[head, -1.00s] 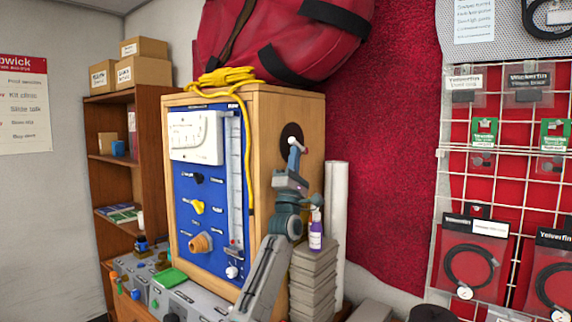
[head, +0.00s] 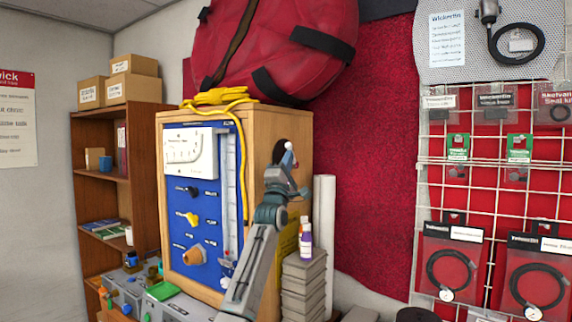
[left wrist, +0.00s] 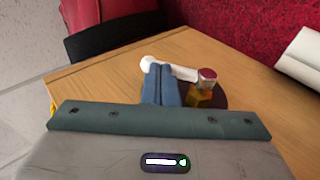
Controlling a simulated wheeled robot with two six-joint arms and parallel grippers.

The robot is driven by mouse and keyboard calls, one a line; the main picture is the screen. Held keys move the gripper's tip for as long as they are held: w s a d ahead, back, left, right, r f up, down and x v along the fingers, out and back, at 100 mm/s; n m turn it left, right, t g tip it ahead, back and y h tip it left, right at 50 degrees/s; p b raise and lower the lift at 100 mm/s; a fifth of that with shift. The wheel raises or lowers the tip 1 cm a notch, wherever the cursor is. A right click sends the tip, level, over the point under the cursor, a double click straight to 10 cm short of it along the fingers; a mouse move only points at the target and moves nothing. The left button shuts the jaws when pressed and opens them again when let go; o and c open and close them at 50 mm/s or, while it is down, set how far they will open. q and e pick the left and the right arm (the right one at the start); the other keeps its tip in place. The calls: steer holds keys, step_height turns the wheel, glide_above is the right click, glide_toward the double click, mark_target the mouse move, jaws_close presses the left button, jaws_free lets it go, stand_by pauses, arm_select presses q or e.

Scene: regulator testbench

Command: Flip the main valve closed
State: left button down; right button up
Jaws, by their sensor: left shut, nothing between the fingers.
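A white lever with a red-capped brass fitting sits on a dark round plate on the side of the wooden cabinet (head: 264,130). It appears to be the main valve (left wrist: 207,86); no label on it is readable. In the head view, the valve (head: 288,147) is partly hidden by my left gripper (head: 286,160). In the left wrist view, my left gripper's blue fingers (left wrist: 159,70) are shut and empty. Their tips are right at the white lever, left of the red cap; I cannot tell whether they touch. My right gripper is not in view.
The blue panel (head: 207,215) on the cabinet front carries several knobs. A yellow hose (head: 222,97) and a red bag (head: 275,45) are on top. A purple-labelled bottle (head: 305,243) stands on stacked grey boxes (head: 303,280) beside my arm. A white tube (head: 324,235) stands behind.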

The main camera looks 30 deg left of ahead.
mark_target(291, 148)
arm_select(q)
steer(key=r+g+p, duration=0.1)
steer(key=g, duration=0.1)
steer(key=w+r+m+g+h+p, duration=0.1)
steer(key=r+g+p, duration=0.1)
steer(key=shift+w+m+g+h, duration=0.15)
steer(key=shift+m+g+h, duration=0.15)
steer(key=shift+g, duration=0.1)
steer(key=shift+w+r, duration=0.1)
steer(key=shift+w, duration=0.1)
stand_by(0.6)
